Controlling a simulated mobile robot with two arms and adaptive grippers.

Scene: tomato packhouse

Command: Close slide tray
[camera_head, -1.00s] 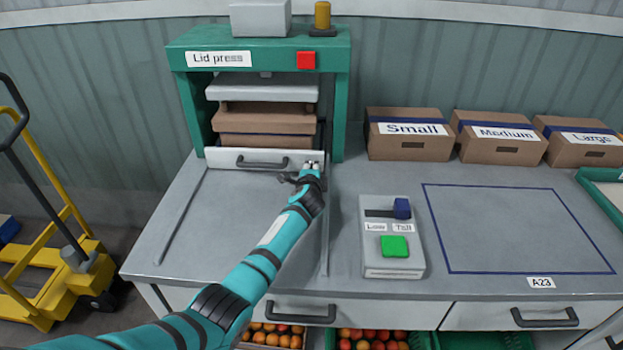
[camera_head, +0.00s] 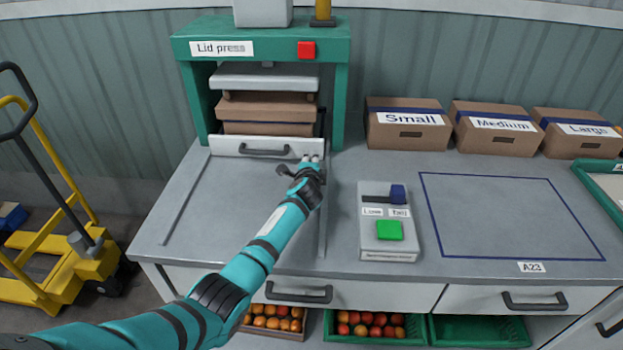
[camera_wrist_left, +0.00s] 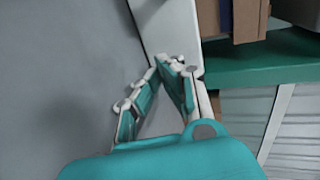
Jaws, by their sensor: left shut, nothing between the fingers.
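The slide tray's white front panel (camera_head: 232,147), with a dark handle (camera_head: 264,151), stands at the mouth of the green lid press (camera_head: 185,88). A cardboard box (camera_head: 265,108) sits behind the panel, under the grey press plate (camera_head: 262,78). My left gripper (camera_head: 312,160) is shut and empty at the right end of the panel, right of the handle. In the left wrist view its fingertips (camera_wrist_left: 170,62) are close to the panel (camera_wrist_left: 168,25); I cannot tell whether they touch. My right gripper is not in view.
A control box (camera_head: 388,240) with a blue lever and green button stands right of my arm. Boxes marked Small (camera_head: 405,145), Medium (camera_head: 497,142) and Large (camera_head: 578,144) line the back. The bench inside the blue outline (camera_head: 510,215) is clear.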

